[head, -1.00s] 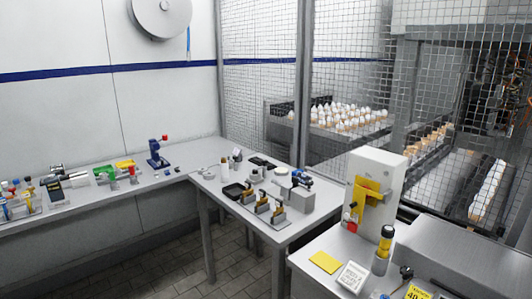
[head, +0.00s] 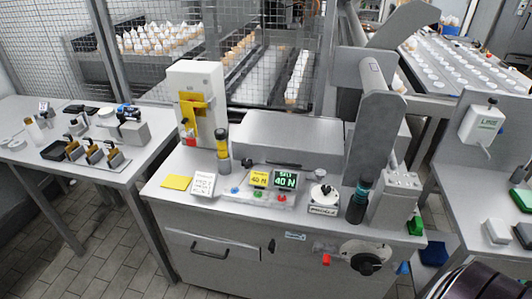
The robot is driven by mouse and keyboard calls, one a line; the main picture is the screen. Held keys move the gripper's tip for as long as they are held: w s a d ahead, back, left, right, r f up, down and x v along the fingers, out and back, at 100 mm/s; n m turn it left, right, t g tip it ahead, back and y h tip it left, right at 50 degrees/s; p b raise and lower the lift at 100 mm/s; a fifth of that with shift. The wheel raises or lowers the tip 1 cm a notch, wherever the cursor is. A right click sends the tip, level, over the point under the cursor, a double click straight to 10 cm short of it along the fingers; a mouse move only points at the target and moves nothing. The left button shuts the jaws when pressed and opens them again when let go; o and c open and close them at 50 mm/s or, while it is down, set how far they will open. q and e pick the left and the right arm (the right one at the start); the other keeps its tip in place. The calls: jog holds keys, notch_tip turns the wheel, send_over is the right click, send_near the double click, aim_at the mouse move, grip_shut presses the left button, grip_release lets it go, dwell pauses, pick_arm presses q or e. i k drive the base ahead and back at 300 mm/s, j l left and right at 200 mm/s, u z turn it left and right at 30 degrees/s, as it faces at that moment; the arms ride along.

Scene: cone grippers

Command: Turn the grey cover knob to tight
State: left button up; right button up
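I see no part clearly marked as the grey cover knob. A long grey cover (head: 285,130) lies at the back of the bench. Neither of my grippers shows; a dark ringed part, probably mine, is at the lower right.
A tall grey machine part (head: 373,130) rises right of the dial, beside a dark cylinder (head: 358,202) and grey block (head: 398,190). Left are two displays (head: 285,180) and buttons, a yellow-black cylinder (head: 222,148) and a white press (head: 195,85). The floor at left is clear.

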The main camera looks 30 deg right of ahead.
aim_at(320, 174)
jog(key=k+l+z, duration=0.1)
jog(key=z, duration=0.4)
jog(key=k+l+z, duration=0.1)
jog(key=l+z, duration=0.15)
jog(key=z, duration=0.2)
jog(key=l+u, duration=0.25)
jog(key=j, duration=0.1)
